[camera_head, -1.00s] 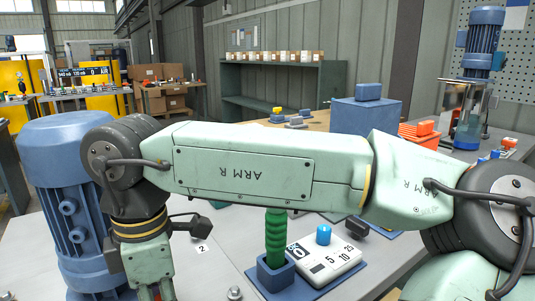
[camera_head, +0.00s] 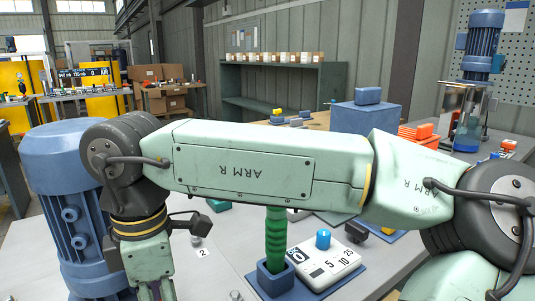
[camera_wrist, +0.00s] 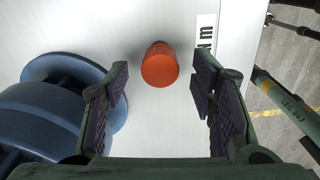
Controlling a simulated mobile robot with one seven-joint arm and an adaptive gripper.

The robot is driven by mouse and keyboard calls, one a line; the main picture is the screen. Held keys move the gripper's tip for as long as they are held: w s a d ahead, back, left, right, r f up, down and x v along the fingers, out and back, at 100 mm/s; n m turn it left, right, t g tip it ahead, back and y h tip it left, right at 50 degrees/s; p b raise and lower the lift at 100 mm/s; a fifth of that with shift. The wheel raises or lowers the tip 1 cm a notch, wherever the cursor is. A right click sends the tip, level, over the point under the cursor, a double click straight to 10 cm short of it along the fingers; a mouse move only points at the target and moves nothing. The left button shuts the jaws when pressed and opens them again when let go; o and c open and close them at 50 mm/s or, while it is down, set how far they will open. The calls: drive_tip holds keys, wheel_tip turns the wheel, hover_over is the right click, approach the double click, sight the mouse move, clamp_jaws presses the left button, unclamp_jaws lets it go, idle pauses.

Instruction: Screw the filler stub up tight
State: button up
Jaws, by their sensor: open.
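In the wrist view an orange-red round stub or cap (camera_wrist: 160,66) stands on a pale flat surface. I cannot tell for certain that it is the filler stub, or how tightly it sits. My gripper (camera_wrist: 161,88) is open, with one dark-padded finger on each side of the orange piece and a visible gap to both. It appears to lie a little beyond the fingertips, not touching them. In the head view my gripper is at the bottom edge, its fingertips cut off, and the orange piece under it does not show.
A large blue ribbed motor-like body (camera_head: 72,190) stands close left of my arm; blue rounded parts (camera_wrist: 70,95) flank the left finger. A green ribbed handle (camera_head: 276,238) stands in a blue holder beside a white numbered block (camera_head: 325,265). A tag marked 2 (camera_head: 203,253) lies nearby.

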wheel_tip(320, 180, up, 6)
drive_tip(key=p, duration=0.4)
drive_tip(key=shift+f, duration=0.1)
drive_tip(key=shift+c, duration=0.3)
